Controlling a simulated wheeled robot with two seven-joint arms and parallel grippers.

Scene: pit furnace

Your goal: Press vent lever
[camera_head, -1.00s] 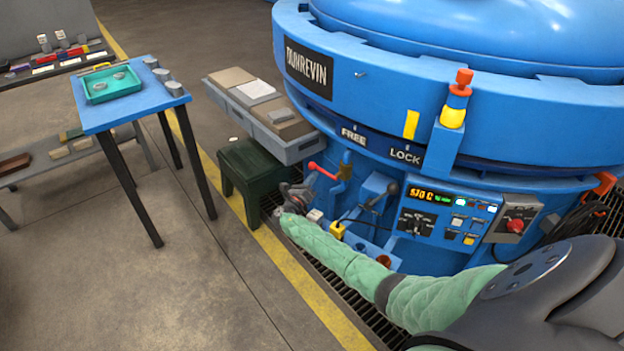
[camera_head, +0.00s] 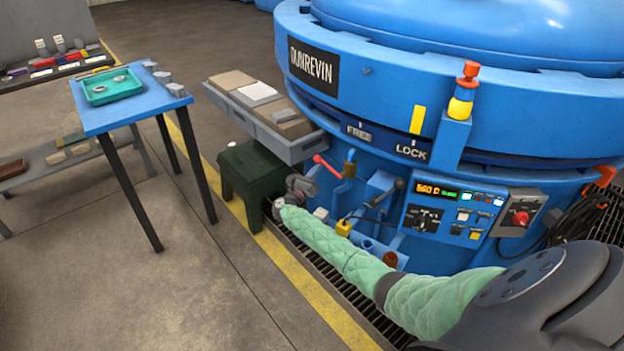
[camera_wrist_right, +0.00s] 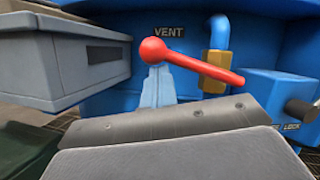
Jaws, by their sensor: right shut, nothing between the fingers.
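The vent lever is a red bar with a round red knob (camera_head: 326,166) on the furnace's lower front, left of the control panel. In the right wrist view, the lever (camera_wrist_right: 198,66) slopes down to the right from its knob, on a light-blue bracket under a VENT label. My right gripper (camera_head: 300,186) is dark grey, at the end of a green-sleeved arm, just below and left of the lever in the head view. It is shut and empty. In the right wrist view, the gripper (camera_wrist_right: 165,135) fills the bottom and hides the bracket's lower part. Contact with the lever cannot be told. My left gripper is not in view.
A grey tray shelf (camera_head: 265,125) juts from the furnace above a dark green stool (camera_head: 252,178).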

